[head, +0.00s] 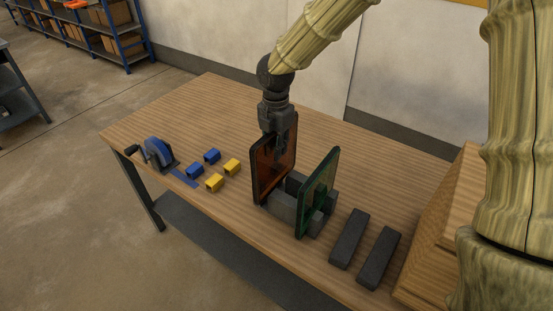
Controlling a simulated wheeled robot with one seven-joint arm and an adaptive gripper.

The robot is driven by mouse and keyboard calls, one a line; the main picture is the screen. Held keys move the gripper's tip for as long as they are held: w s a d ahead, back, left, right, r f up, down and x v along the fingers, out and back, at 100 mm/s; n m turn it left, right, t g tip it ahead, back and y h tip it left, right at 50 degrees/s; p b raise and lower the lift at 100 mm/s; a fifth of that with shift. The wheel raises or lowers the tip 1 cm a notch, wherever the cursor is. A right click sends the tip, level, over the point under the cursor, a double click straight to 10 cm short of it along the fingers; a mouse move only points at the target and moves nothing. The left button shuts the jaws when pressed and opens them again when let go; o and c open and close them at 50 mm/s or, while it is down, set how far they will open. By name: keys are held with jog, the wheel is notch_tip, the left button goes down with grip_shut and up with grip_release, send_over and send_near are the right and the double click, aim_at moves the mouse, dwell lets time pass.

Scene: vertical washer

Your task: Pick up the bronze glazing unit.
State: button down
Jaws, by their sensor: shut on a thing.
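The bronze glazing unit (265,181) is a dark-framed, brown-orange pane standing upright near the middle of the wooden table. My gripper (276,146) comes from above and is shut on its top edge. The pane stands at the left end of a grey block-like holder (284,207); I cannot tell whether its lower edge touches the holder or the table. A green glazing unit (318,192) stands upright at the holder's right side, apart from my gripper.
Two dark bars (349,238) lie right of the green pane. A wooden box (437,230) stands at the right. The table's back left (215,110) is clear.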

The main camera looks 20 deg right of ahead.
notch_tip(320, 180, up, 12)
jog(key=shift+f+b, duration=0.1)
jog(key=shift+b, duration=0.6)
dwell(0.4)
